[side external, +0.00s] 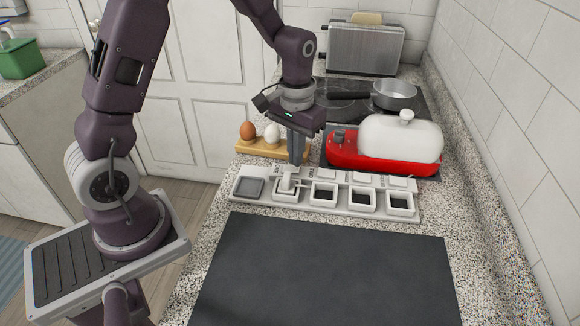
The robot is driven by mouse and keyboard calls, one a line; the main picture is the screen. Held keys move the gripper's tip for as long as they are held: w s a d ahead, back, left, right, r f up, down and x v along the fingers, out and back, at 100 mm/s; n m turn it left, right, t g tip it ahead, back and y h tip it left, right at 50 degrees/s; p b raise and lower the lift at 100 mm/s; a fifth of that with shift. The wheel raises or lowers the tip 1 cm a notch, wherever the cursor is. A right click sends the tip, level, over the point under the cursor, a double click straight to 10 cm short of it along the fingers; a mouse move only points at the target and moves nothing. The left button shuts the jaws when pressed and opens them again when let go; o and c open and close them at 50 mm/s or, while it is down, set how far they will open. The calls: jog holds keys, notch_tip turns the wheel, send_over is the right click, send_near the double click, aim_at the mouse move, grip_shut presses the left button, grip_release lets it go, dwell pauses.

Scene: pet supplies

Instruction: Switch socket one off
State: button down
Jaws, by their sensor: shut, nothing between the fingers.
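A long white power strip (326,214) lies on the speckled counter. It has a grey square (248,187) at its left end and a row of dark square sockets to the right. A white upright piece (287,181), which looks like a plug, stands at the first socket beside the grey square. Small white switches (363,177) run along the strip's back edge; their positions and lettering are too small to read. My gripper (297,161) is shut and empty, pointing down just behind and above the upright piece. It hides the back edge there; contact cannot be told.
A wooden holder (254,150) with a brown egg (248,130) and a white egg (272,133) sits left of my gripper. A red appliance (345,155) with a white lid (400,138) stands close behind the strip. A dark board (325,275) lies in front. A pan (394,94) and toaster (364,48) stand behind.

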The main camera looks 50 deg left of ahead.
jog(key=shift+f, duration=0.75)
dwell(0.3)
jog(key=shift+r, duration=3.5)
jog(key=s+d+r+m+t, duration=0.1)
jog(key=s+d+r+t, duration=0.1)
jog(key=s+r, duration=0.4)
jog(key=s+d+r+m+t, duration=0.2)
jog(key=s+r, duration=0.4)
jog(key=s, duration=0.8)
jog(key=shift+d+r+t, duration=0.15)
jog(key=shift+d+t, duration=0.4)
jog(key=shift+t, duration=0.25)
